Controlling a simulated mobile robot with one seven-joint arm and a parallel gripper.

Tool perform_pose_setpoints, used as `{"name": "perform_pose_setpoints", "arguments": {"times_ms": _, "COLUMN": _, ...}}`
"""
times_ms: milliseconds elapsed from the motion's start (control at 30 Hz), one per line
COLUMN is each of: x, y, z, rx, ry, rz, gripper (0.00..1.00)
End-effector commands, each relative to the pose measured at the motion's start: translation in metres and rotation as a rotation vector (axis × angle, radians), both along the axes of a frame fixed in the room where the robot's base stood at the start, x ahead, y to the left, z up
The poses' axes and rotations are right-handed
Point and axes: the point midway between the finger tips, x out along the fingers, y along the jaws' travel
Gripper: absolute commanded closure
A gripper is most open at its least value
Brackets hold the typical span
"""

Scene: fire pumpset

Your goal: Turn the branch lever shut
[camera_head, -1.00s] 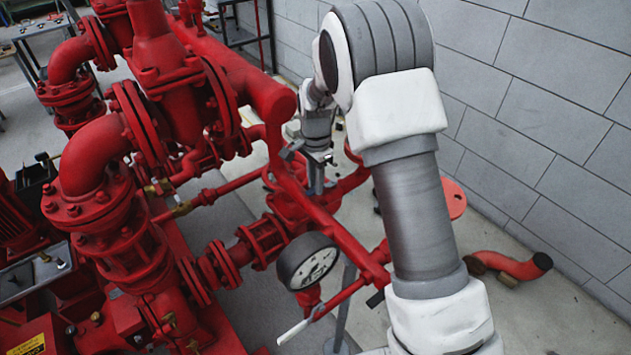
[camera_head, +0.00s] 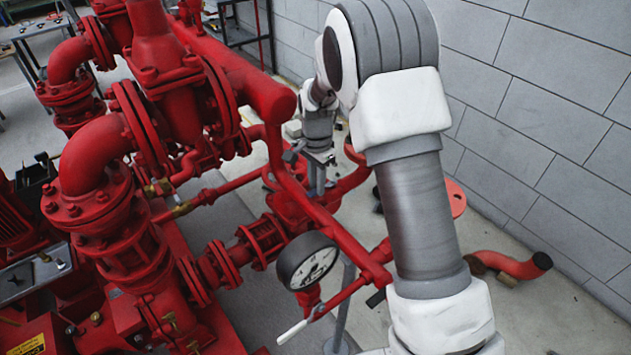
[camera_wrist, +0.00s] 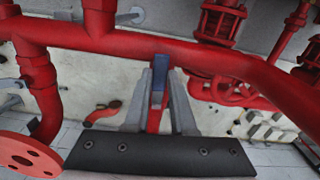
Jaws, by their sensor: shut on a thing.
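In the wrist view my gripper (camera_wrist: 160,76) has a finger on each side of a narrow blue lever handle (camera_wrist: 158,88) and is shut on it. I take this to be the branch lever. The handle is just below a long red pipe (camera_wrist: 100,38), and a red part shows beneath it between the fingers. In the head view my gripper (camera_head: 318,180) is small, pointing down among the red pipes behind the pressure gauge. The lever cannot be made out there, so its exact angle is unclear.
A round pressure gauge (camera_head: 307,262) and a white-handled lever (camera_head: 292,332) are in front of my gripper. Large red pump pipework (camera_head: 105,205) fills the left. A grey block wall (camera_head: 540,110) is at the right. A loose red pipe elbow (camera_head: 512,266) lies on the floor.

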Motion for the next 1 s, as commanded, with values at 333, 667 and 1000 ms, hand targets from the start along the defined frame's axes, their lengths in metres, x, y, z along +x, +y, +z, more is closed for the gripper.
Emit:
{"name": "perform_pose_setpoints", "arguments": {"times_ms": 333, "x": -0.011, "y": -0.013, "z": 0.001, "rx": 0.001, "ry": -0.001, "rz": 0.279, "gripper": 1.00}}
{"name": "perform_pose_setpoints", "arguments": {"times_ms": 667, "x": -0.019, "y": -0.029, "z": 0.001, "rx": 0.000, "ry": -0.001, "rz": 0.592, "gripper": 1.00}}
{"name": "perform_pose_setpoints", "arguments": {"times_ms": 1000, "x": -0.021, "y": -0.048, "z": 0.001, "rx": 0.000, "ry": -0.002, "rz": 0.915, "gripper": 1.00}}
